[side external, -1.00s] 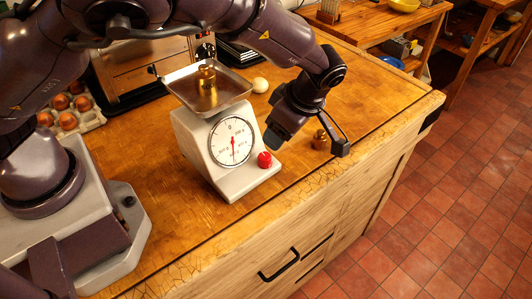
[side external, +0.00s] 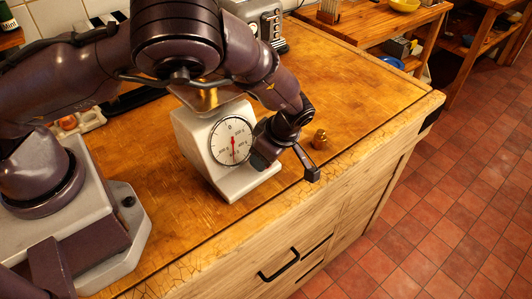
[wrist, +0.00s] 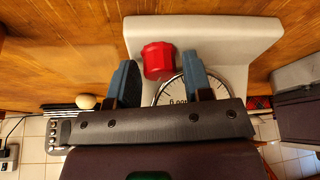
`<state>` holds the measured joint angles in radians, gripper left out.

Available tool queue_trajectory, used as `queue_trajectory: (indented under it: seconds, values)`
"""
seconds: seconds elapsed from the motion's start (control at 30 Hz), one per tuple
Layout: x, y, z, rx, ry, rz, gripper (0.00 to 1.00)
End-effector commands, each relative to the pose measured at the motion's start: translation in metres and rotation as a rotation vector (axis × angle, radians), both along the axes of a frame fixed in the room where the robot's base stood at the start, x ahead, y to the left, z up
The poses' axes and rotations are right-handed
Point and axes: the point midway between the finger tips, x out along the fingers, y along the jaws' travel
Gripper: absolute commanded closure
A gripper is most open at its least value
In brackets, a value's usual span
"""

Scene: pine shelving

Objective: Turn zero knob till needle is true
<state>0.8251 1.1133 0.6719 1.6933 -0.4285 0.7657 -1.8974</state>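The white kitchen scale (side external: 192,135) stands on the wooden counter. Its round dial (side external: 230,142) faces the camera, with the red needle (side external: 233,150) pointing roughly downward. My gripper (side external: 262,160) is in front of the dial's right side and hides the knob in the side view. In the wrist view the red knob (wrist: 158,60) shows between the two blue-grey fingertips of my gripper (wrist: 160,78). There is space between the knob and each finger, so the gripper is open. Whether the fingertips reach along the knob is unclear. The metal pan (side external: 205,101) is partly hidden by my arm.
A pale round object (wrist: 86,101) lies beyond the gripper in the wrist view. The counter's front edge (side external: 300,195) is close. Free counter lies behind and to the right.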

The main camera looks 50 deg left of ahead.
Motion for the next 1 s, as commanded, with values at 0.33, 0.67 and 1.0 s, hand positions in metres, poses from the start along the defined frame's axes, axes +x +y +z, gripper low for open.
queue_trajectory:
  seconds: [0.33, 0.67, 1.0]
  values:
    - [0.0002, -0.0001, 0.0005, 0.000, 0.000, -0.008, 0.90]
    - [-0.0005, 0.0003, 0.0006, 0.001, 0.000, -0.144, 0.90]
    - [-0.0016, 0.0003, 0.0008, 0.001, 0.000, -0.413, 0.90]
